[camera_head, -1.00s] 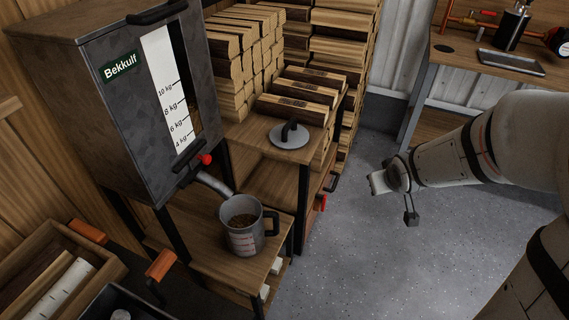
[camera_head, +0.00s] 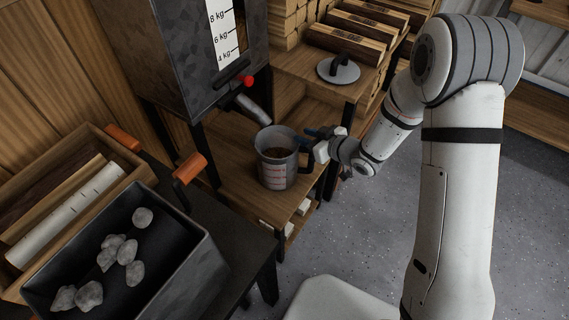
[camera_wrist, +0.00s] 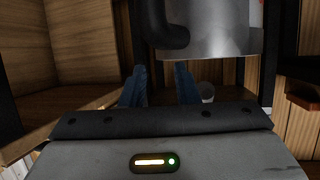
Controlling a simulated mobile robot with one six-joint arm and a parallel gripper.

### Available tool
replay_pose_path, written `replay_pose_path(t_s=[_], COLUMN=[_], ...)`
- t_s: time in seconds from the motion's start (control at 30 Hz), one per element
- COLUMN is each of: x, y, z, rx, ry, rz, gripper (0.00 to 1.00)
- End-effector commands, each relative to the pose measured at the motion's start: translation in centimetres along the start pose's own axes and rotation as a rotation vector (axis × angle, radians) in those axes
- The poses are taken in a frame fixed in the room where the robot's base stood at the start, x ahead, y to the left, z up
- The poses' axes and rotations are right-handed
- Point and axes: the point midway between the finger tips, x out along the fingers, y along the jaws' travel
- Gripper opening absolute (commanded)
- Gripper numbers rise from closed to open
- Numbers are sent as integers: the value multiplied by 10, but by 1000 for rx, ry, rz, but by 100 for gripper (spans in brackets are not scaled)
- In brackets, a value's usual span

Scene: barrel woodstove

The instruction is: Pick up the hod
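The hod (camera_head: 277,170) is a grey metal jug-shaped vessel with red markings and a dark side handle (camera_head: 305,157), holding brown pellets. It stands upright on a low wooden shelf (camera_head: 236,182) below the dispenser spout. In the wrist view, its grey wall (camera_wrist: 215,35) and dark handle (camera_wrist: 160,30) show at the top. My gripper (camera_head: 319,132) is at the hod's right, close to the handle. In the wrist view my gripper (camera_wrist: 160,82) has its two blue fingers apart, with nothing seen between them. The handle appears just beyond the fingertips; contact cannot be told.
The dark dispenser (camera_head: 180,50) stands behind the hod, its spout (camera_head: 253,107) close above. A round lid (camera_head: 338,70) lies on the higher shelf at right. A black bin (camera_head: 130,255) of pale stones and a wooden crate (camera_head: 60,165) are at left. Floor at right is clear.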

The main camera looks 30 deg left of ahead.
Motion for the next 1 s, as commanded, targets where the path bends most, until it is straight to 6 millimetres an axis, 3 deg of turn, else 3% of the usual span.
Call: replay_pose_path(t_s=[0.23,0.53,0.87,1.0], x=[37,42,42,42], y=[-1,0,0,-1], z=[2,0,0,0], rx=[-1,0,0,0], ry=[0,-2,-2,-2], rz=[-1,1,0,0], gripper=[28,28,2,0])
